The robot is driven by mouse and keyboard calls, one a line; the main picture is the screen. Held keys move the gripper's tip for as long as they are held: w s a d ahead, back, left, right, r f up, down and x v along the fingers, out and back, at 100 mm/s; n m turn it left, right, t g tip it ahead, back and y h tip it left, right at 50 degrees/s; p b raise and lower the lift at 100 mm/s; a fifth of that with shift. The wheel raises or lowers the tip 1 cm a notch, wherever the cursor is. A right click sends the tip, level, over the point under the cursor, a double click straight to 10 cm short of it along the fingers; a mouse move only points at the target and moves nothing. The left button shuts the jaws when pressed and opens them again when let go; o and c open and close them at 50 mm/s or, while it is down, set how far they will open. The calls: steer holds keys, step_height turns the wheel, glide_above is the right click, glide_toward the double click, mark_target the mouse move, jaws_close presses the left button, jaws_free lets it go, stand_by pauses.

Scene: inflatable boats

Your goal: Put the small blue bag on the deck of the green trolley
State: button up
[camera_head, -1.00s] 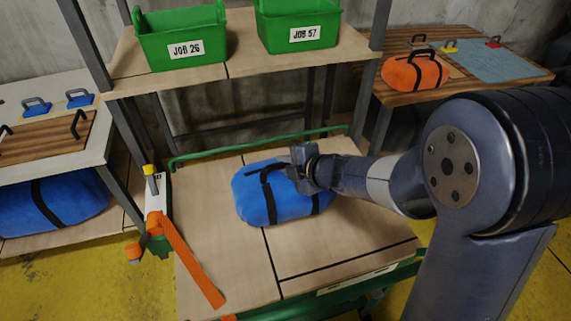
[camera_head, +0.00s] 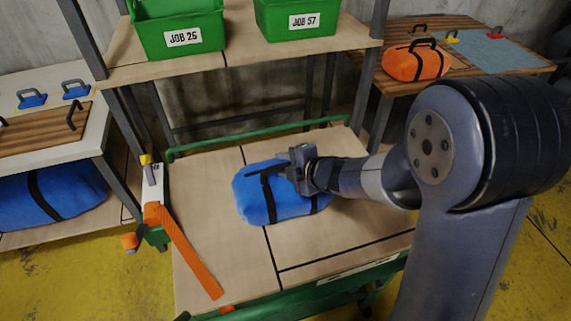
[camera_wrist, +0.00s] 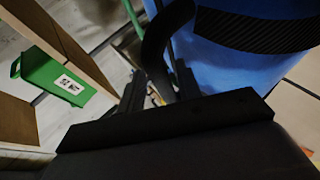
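The small blue bag (camera_head: 283,207), with black straps, lies on the wooden deck (camera_head: 215,255) of the green trolley (camera_head: 300,301). It also shows in the wrist view (camera_wrist: 235,62). My gripper (camera_head: 298,170) is at the bag's upper right side, by its black handle. In the wrist view the handle (camera_wrist: 153,45) runs between the two fingers of my gripper (camera_wrist: 158,92). A gap shows between the fingers, so they look open around the handle. The exact contact is dark and partly hidden.
A shelf (camera_head: 235,62) with green bins (camera_head: 180,30) stands behind the trolley. A larger blue bag (camera_head: 60,197) lies under the left table. An orange bag (camera_head: 416,62) is on the right table. An orange strap (camera_head: 190,250) lies along the deck's left edge.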

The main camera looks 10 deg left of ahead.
steer(key=shift+o, duration=0.4)
steer(key=shift+s+d+r, duration=0.15)
steer(key=shift+d+r, duration=0.15)
steer(key=shift+d, duration=0.1)
steer(key=p+v, duration=0.2)
steer(key=v, duration=0.9)
steer(key=shift+p, duration=0.35)
steer(key=shift+s+a, duration=0.15)
